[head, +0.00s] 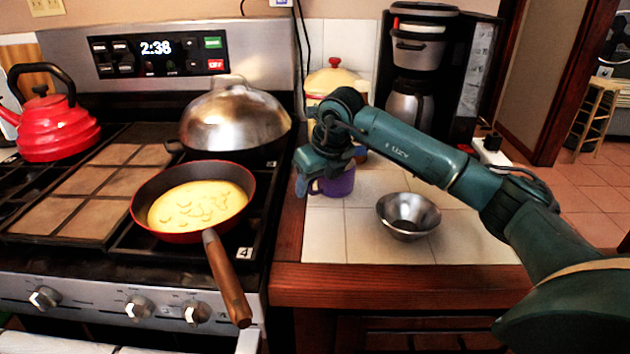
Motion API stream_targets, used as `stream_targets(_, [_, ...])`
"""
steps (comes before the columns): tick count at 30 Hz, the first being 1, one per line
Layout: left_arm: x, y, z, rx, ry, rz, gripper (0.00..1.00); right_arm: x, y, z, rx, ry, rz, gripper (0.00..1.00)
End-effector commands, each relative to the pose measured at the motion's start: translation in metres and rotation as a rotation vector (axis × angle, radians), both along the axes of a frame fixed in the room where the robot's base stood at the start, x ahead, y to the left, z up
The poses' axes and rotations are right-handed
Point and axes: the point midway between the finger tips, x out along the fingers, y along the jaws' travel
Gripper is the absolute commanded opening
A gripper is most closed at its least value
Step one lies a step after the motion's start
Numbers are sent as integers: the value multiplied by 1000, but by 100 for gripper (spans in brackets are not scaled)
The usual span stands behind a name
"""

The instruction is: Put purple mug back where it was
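The purple mug (338,184) stands on the white tiled counter, near its left edge beside the stove. Its upper part is hidden behind my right gripper. My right arm reaches in from the right, and my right gripper (303,184) points down at the mug's left side, by the handle. The fingers are small and partly hidden, so I cannot tell whether they are open or shut on the mug. My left gripper is not in view.
A metal bowl (408,215) sits on the counter right of the mug. A yellow canister with a red knob (335,80) and a coffee maker (416,60) stand behind. On the stove are a pan (160,229) of yellow food, a domed lid (232,120) and a red kettle (55,130).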

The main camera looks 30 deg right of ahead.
Motion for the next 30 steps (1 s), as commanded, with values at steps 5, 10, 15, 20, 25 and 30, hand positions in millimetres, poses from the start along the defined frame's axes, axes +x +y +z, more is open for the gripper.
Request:
stream_targets(5, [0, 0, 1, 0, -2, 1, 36, 0, 0, 0, 0, 1, 0, 64])
stream_targets(10, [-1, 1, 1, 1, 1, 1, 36, 0, 0, 0, 0, 1, 0, 66])
stream_targets(15, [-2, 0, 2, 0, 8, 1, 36, -1, 0, 6, 0, 0, 0, 66])
stream_targets(20, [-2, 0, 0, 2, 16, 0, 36, -9, -2, 29, -1, -3, -1, 66])
stream_targets(25, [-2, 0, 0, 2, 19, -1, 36, -23, -3, 64, -1, -4, 1, 66])
stream_targets(30, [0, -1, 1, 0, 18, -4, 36, -35, -5, 94, 0, -4, 0, 66])
